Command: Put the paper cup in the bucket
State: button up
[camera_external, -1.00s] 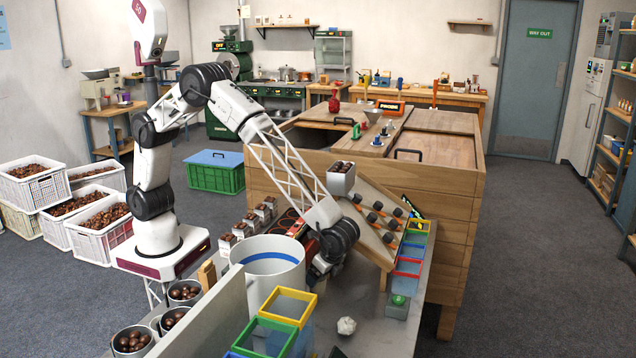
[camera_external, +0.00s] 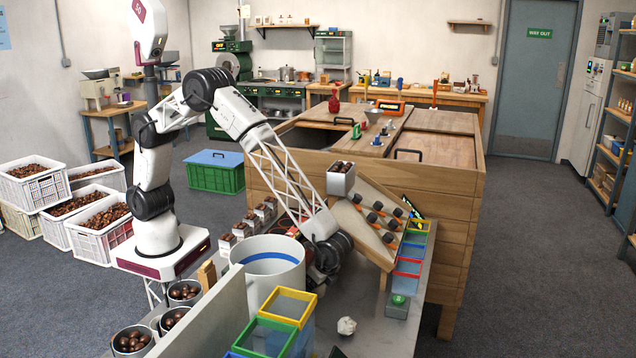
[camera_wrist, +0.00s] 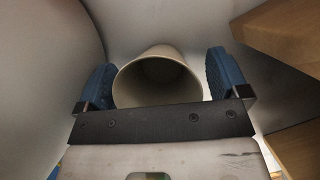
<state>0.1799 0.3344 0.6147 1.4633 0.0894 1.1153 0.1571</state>
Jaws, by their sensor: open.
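The paper cup (camera_wrist: 157,82) shows in the wrist view as a pale cup with its round dark mouth towards the camera. It lies between the two blue fingers of my gripper (camera_wrist: 161,72), which is open, with a narrow gap showing on either side. I cannot make out the cup in the external view; my arm and the bucket block that spot. The bucket (camera_external: 262,290) is a large white cylinder with a blue band inside its rim. In the external view my wrist is low, just right of the bucket, and my fingers are hidden.
Coloured bins (camera_external: 263,337) stand in front of the bucket. A sloped wooden rack (camera_external: 357,226) is close behind my wrist. A crumpled white ball (camera_external: 347,326) and a green button box (camera_external: 398,307) are on the metal bench (camera_external: 385,335). A wood edge (camera_wrist: 285,35) is right of my gripper.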

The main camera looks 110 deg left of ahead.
jog(key=shift+c, duration=0.3)
jog(key=c, duration=0.9)
jog(key=shift+c, duration=0.2)
jog(key=shift+r, duration=0.15)
notch_tip(320, 180, up, 28)
dwell(0.8)
